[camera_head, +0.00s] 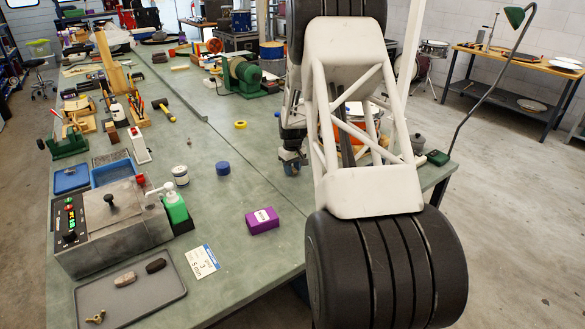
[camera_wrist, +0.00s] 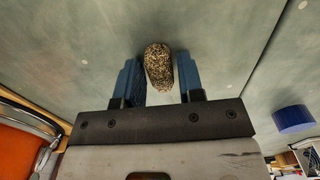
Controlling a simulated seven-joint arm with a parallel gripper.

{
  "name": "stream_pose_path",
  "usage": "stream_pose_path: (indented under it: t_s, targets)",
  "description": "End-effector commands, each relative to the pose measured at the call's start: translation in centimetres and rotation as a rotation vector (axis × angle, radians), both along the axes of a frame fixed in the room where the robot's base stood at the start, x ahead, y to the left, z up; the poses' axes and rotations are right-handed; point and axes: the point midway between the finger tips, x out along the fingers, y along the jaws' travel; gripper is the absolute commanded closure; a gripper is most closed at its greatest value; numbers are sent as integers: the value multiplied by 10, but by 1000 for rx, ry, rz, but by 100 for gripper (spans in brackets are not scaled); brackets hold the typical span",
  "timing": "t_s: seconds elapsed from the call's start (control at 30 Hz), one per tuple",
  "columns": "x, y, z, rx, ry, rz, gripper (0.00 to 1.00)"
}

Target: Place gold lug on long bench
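The gold lug (camera_wrist: 159,66) is a short, rounded piece with a speckled gold and brown surface. In the wrist view it sits between the two blue fingers of my gripper (camera_wrist: 160,72). The fingers are close in on both sides of it, and it reaches a little past their tips. The long bench (camera_head: 205,235) has a green-grey top, and this surface (camera_wrist: 220,45) fills most of the wrist view behind the lug. In the head view my gripper (camera_head: 291,166) is low over the bench, partly behind my arm, and the lug is hidden there. I cannot tell whether the lug touches the bench.
A blue round cap (camera_head: 222,168), a purple box (camera_head: 263,220) and a yellow ring (camera_head: 240,125) stand left of my gripper. A grey tray (camera_head: 160,300) at the front left holds a brown piece (camera_head: 125,279) and a black piece (camera_head: 156,265). Bench around my gripper is mostly clear.

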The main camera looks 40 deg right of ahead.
Motion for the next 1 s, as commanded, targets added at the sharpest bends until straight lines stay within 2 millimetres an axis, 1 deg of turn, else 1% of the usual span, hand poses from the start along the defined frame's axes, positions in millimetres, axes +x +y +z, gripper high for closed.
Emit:
stream_pose_path:
  t_s: [0.03,0.1,0.37,0.57,0.77,1.0]
  targets:
    - [0,0,0,0,0,0,57]
    - [0,0,0,0,0,0,50]
    - [0,0,0,0,0,0,50]
    - [0,0,7,0,0,0,50]
    - [0,0,27,-1,-2,0,50]
    - [0,0,64,-1,-2,0,50]
